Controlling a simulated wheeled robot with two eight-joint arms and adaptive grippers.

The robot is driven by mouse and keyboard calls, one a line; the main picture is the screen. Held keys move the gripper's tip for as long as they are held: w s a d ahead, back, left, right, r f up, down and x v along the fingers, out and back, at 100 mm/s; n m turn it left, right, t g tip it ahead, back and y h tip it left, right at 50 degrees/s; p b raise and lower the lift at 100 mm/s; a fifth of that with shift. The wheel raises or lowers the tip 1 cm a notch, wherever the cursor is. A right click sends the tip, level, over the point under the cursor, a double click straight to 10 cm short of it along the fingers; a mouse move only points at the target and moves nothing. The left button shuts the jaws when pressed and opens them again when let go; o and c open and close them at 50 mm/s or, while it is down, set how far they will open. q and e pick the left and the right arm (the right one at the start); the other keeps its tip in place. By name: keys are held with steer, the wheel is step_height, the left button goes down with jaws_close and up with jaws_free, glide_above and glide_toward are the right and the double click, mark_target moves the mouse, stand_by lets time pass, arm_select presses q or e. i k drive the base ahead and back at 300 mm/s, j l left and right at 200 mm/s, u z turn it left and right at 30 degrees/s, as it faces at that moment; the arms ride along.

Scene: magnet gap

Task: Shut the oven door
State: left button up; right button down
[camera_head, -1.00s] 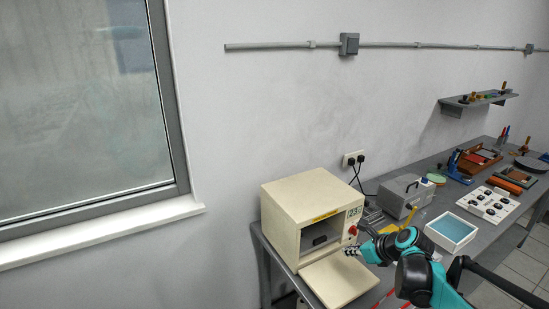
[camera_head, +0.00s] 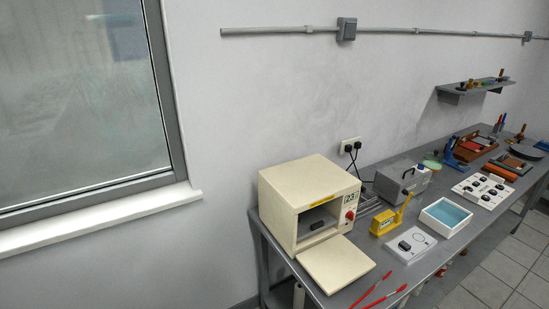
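The cream oven (camera_head: 305,196) stands on the left end of the grey bench. Its door (camera_head: 337,262) is folded down and lies open in front of the oven, about level. A dark block (camera_head: 317,225) sits inside the oven's chamber. A red knob (camera_head: 350,215) and a small display (camera_head: 351,197) are on the oven's right front. Neither of my grippers is in view, and nothing covers the door.
Red tongs or rods (camera_head: 379,292) lie on the bench right of the door. A yellow lever tool (camera_head: 385,221), a white plate with a dark piece (camera_head: 411,243), a blue-lined tray (camera_head: 446,217) and a grey box (camera_head: 402,182) stand to the right.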

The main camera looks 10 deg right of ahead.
mark_target(334, 263)
steer(key=i+z, duration=0.1)
steer(key=z, duration=0.6)
steer(key=i+z, duration=0.15)
steer(key=z, duration=0.2)
